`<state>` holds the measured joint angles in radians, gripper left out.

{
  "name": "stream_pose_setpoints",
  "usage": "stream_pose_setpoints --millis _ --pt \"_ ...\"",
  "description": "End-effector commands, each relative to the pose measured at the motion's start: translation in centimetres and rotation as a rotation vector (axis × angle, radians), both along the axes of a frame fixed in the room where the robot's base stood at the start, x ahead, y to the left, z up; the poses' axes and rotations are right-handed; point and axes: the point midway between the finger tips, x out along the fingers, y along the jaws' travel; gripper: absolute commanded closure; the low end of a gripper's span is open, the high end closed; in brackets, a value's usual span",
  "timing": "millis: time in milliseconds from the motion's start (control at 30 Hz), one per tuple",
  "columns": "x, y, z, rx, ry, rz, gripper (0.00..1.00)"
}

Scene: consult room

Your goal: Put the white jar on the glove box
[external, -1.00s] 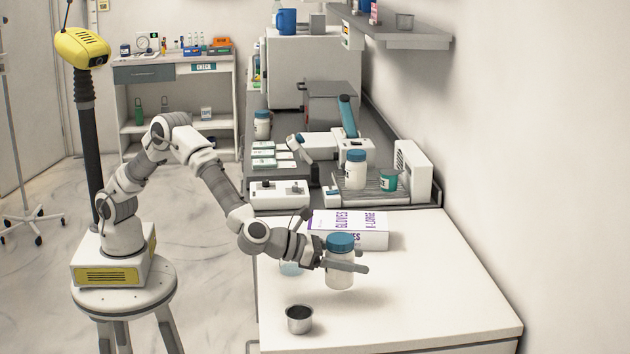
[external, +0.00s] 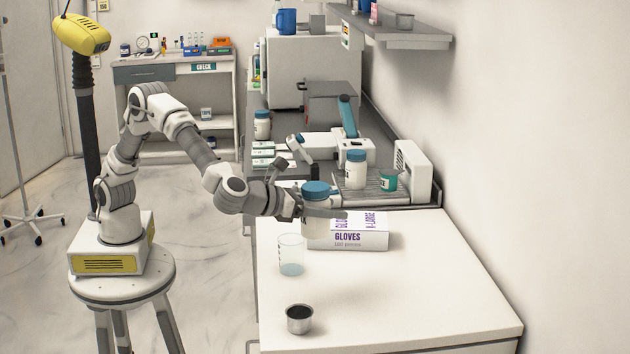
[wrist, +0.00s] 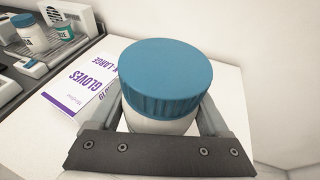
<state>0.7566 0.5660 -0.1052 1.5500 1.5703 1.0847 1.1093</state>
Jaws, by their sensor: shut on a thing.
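The white jar with a blue lid (external: 315,218) is held between the fingers of my gripper (external: 322,212), shut around its upper body. It also fills the middle of the wrist view (wrist: 165,85). The jar is upright. The glove box (external: 362,240), white with purple lettering, lies flat on the white table behind and to the right of the jar in the external view. The jar covers the box's left end there. In the wrist view the glove box (wrist: 85,82) shows to the left of the jar. I cannot tell the exact gap between jar and box.
A clear beaker (external: 291,257) and a small metal cup (external: 299,320) stand on the white table (external: 420,300). Behind the box, a grey counter holds another blue-lidded white jar (external: 356,170) and a teal cup (external: 388,180). The table's right side is clear.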

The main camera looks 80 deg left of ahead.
Motion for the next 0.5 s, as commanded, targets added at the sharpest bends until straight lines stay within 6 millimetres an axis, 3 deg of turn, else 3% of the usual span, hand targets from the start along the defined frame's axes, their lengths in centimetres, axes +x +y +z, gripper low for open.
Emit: stream_pose_setpoints --millis 33,200,300,500 --pt "0.9 2.3 1.2 -0.002 -0.003 0.060 0.79" --pt "2.5 9.0 2.8 -0.003 -0.001 0.238 0.79" --pt "2.9 11.6 3.4 -0.003 0.001 0.309 0.79" --pt "3.6 14.5 3.1 -0.005 0.003 0.369 0.79"
